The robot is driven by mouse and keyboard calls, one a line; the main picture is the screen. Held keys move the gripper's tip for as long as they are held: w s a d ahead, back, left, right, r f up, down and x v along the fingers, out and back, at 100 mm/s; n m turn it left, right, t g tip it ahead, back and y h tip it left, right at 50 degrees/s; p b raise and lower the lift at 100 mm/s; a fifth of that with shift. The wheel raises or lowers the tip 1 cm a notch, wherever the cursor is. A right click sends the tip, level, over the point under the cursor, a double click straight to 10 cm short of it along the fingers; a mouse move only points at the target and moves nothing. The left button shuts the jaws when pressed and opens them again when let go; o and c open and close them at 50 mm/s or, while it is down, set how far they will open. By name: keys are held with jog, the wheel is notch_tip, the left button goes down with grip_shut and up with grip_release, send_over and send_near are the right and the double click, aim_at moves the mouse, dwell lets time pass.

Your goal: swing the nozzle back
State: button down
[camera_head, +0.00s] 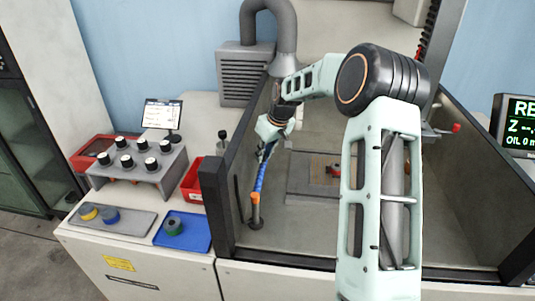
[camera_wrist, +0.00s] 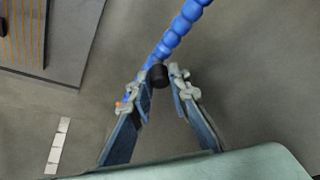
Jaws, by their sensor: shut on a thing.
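The nozzle is a blue segmented hose (camera_head: 261,177) inside the tank at its left side. In the head view it slants down from my gripper (camera_head: 266,148) to an orange piece (camera_head: 255,197) above a small round foot on the tank floor. In the wrist view the blue hose (camera_wrist: 178,32) runs from the top edge down to my gripper (camera_wrist: 161,80). A black piece (camera_wrist: 157,75) sits between the fingertips, and the fingers are shut on it. A bit of orange shows beside the left finger; the fingers hide part of the hose there.
The tank's dark front-left post (camera_head: 216,205) and low walls stand close to the hose. A plate (camera_head: 312,172) with a small red-and-dark piece lies on the tank floor to the right. Left of the tank are a red bin (camera_head: 193,180), a blue tray (camera_head: 196,237) and a holder rack (camera_head: 138,170).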

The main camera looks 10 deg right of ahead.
jog(key=shift+a, duration=0.15)
jog(key=c, duration=1.8)
grip_release()
jog(key=shift+w, duration=0.1)
jog(key=v, duration=1.2)
